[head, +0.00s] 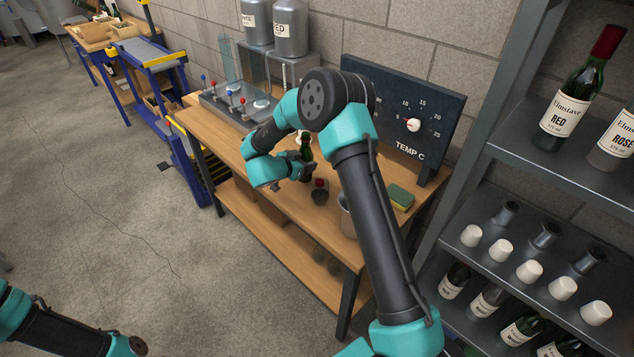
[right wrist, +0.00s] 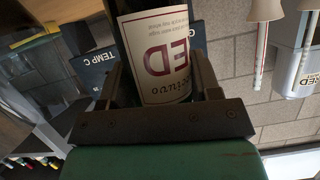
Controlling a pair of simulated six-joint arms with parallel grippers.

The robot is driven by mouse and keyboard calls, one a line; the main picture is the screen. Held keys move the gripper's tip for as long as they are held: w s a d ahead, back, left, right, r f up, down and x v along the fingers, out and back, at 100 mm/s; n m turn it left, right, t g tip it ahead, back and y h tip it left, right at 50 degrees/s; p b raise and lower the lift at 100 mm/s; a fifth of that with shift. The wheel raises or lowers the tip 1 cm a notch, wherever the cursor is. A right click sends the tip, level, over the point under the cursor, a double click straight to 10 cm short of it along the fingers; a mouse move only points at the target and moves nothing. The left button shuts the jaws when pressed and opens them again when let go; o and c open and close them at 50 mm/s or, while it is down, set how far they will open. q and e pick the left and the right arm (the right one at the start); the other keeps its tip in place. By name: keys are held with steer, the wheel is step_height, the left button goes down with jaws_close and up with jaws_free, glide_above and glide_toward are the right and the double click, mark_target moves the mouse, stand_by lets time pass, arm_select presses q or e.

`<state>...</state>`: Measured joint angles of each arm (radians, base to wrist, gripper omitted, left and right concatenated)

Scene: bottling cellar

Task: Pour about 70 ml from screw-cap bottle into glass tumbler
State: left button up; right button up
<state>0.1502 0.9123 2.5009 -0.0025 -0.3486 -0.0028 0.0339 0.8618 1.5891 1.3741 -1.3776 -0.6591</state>
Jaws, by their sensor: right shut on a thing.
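My right gripper (head: 304,172) is shut on a dark green screw-cap bottle (head: 306,152) over the wooden bench, and the bottle looks about upright. In the right wrist view the bottle's cream label (right wrist: 160,55), reading RED, sits between the two fingers; its top is out of frame. A greyish cup-like vessel (head: 346,222) stands near the bench's front right, partly hidden by my right arm; I cannot tell if it is the glass tumbler. My left gripper is out of frame; only part of that arm shows at lower left.
A small dark thing (head: 319,197) with a red top lies near the gripper. A green-yellow sponge (head: 400,197) and the TEMP C panel (head: 410,120) are to the right. A filler unit (head: 235,108) stands at the back left. A bottle shelf (head: 560,175) borders the right.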

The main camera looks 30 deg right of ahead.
steer(key=shift+s+r+n+g, duration=0.1)
steer(key=shift+r+n+g, duration=0.2)
steer(key=shift+r, duration=0.05)
stand_by(1.3)
